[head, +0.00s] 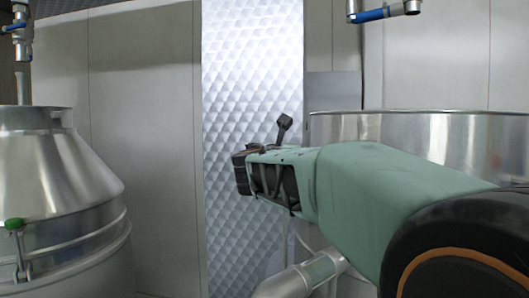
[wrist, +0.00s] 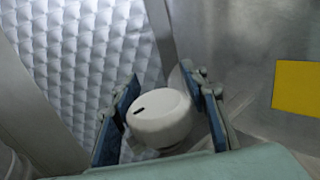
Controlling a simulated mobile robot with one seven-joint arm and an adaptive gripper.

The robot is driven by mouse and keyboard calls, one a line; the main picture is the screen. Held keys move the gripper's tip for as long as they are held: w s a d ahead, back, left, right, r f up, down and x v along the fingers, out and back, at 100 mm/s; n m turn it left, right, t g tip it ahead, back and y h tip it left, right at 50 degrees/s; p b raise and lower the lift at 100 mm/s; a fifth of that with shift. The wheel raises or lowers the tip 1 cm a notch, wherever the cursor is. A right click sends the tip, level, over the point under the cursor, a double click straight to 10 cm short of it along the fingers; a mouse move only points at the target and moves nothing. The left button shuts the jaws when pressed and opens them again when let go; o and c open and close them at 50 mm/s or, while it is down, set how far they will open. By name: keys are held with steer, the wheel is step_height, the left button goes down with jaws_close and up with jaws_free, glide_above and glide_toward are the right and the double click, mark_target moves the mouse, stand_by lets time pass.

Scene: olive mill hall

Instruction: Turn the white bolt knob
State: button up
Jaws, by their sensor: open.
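The white bolt knob (wrist: 158,122) shows in the wrist view as a rounded white cap with a short dark slot mark on its face. My gripper (wrist: 160,76) is open, with one blue-padded finger to the left of the knob and one to the right. The knob lies between the fingers. The right finger is close to its side, and I cannot tell whether it touches. In the head view my gripper (head: 240,172) is seen from behind and the side, in front of the quilted metal panel. The knob cannot be made out in that view.
A quilted metal panel (head: 250,60) stands behind my gripper. A large steel vat (head: 440,130) is at the right and a conical steel vessel (head: 60,170) at the left. A steel pipe (head: 300,278) runs below my arm. A yellow plate (wrist: 297,90) is at the wrist view's right.

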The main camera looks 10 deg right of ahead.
steer(key=shift+s, duration=0.1)
steer(key=shift+c, duration=1.1)
jaws_close()
